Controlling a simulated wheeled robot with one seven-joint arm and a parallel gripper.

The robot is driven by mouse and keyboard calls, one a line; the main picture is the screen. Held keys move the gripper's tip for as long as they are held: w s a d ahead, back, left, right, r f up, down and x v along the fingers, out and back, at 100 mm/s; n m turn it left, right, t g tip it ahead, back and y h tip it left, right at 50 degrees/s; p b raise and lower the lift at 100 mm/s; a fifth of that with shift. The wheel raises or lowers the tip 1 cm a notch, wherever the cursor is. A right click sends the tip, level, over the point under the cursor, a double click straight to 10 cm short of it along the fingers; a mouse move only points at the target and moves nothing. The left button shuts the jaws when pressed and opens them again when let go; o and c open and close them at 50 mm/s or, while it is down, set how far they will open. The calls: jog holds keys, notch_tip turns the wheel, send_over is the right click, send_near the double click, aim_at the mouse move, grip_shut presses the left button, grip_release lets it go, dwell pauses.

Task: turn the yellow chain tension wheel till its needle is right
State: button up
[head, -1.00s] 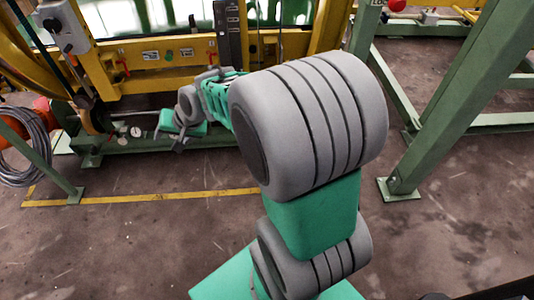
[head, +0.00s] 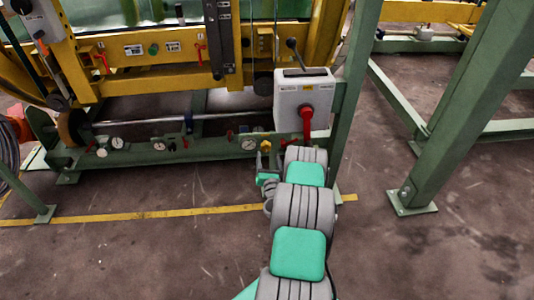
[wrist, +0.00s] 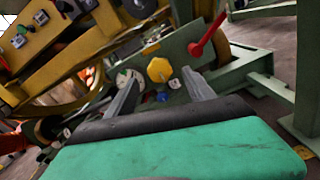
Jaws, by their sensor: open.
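The yellow wheel (wrist: 160,69) shows in the wrist view on a green panel, framed between the fingers of my gripper (wrist: 160,77). The gripper is open, with one finger on each side of the wheel's place in the picture; I see no contact. A white round gauge (wrist: 125,79) is left of the wheel, partly behind the left finger; its needle is too small to read. In the head view a gauge (head: 249,144) sits on the green beam, with a small yellow part (head: 265,145) beside it, probably the wheel. My arm hides most of the gripper there.
A grey box with a red lever (head: 307,122) stands just above my arm. A blue knob (wrist: 162,97) lies below the wheel. A green post (head: 425,130) stands right. The floor in front is clear.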

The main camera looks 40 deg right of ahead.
aim_at(266, 148)
jog(key=shift+x, duration=2.4)
jog(key=shift+w, duration=0.1)
grip_shut()
jog(key=shift+n, duration=0.4)
